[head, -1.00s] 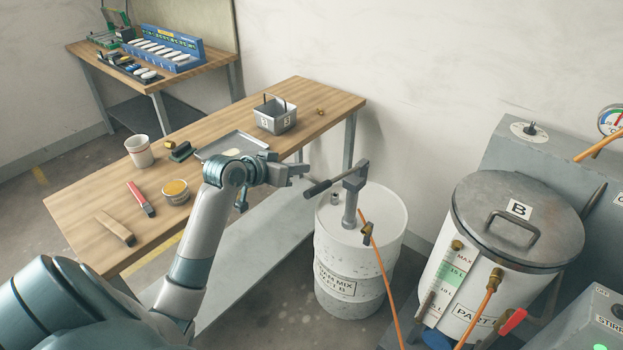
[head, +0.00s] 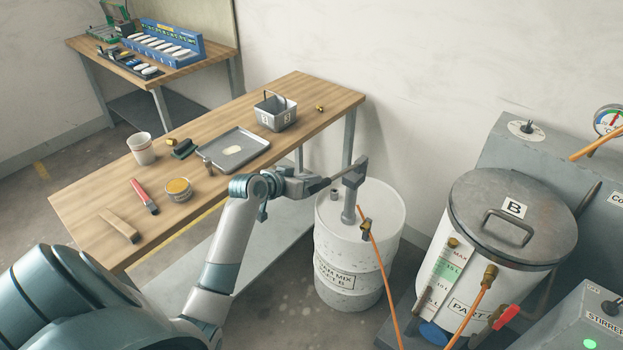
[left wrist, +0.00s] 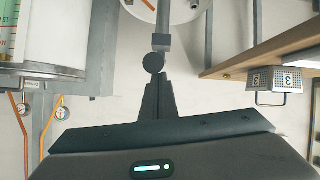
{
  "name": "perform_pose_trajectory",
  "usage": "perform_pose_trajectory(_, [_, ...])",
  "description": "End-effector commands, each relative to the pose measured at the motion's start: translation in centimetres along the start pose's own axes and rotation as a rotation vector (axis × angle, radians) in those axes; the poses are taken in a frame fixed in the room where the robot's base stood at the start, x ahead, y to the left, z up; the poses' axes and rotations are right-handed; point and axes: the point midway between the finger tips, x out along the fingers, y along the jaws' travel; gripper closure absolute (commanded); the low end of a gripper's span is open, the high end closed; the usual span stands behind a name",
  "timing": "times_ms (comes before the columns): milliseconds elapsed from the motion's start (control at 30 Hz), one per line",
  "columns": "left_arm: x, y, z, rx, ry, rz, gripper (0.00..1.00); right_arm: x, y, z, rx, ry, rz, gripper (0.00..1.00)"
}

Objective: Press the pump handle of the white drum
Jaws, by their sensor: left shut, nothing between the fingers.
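The white drum (head: 335,237) stands on the floor right of the wooden table, with a grey hand pump (head: 349,199) upright on its lid. My left gripper is shut and empty, at the handle's outer end. In the left wrist view, the handle's round dark end (left wrist: 153,63) sits right at the closed fingertips (left wrist: 156,76). I cannot tell whether they touch. My right gripper is not in view.
An orange hose (head: 381,265) runs down from the drum's lid. A lidded tank marked B (head: 512,225) stands close on the right. The wooden table (head: 95,205) on the left carries a tray (head: 252,153), a metal basket (head: 277,118), a cup and brushes.

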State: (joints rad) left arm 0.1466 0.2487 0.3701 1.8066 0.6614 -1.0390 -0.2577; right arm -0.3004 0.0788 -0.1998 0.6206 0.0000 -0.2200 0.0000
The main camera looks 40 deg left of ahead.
Motion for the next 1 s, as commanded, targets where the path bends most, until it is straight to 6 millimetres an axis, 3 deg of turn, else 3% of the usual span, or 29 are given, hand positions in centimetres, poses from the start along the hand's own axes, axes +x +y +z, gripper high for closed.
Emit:
perform_pose_trajectory(467, [0.2, -0.1, 0.8, 0.001, 0.020, 0.004, 1.00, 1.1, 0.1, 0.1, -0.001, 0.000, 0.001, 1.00])
perform_pose_trajectory(1000, [0.9, -0.8, 4.1, 0.007, 0.122, 0.024, 1.00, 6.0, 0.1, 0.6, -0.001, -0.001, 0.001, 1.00])
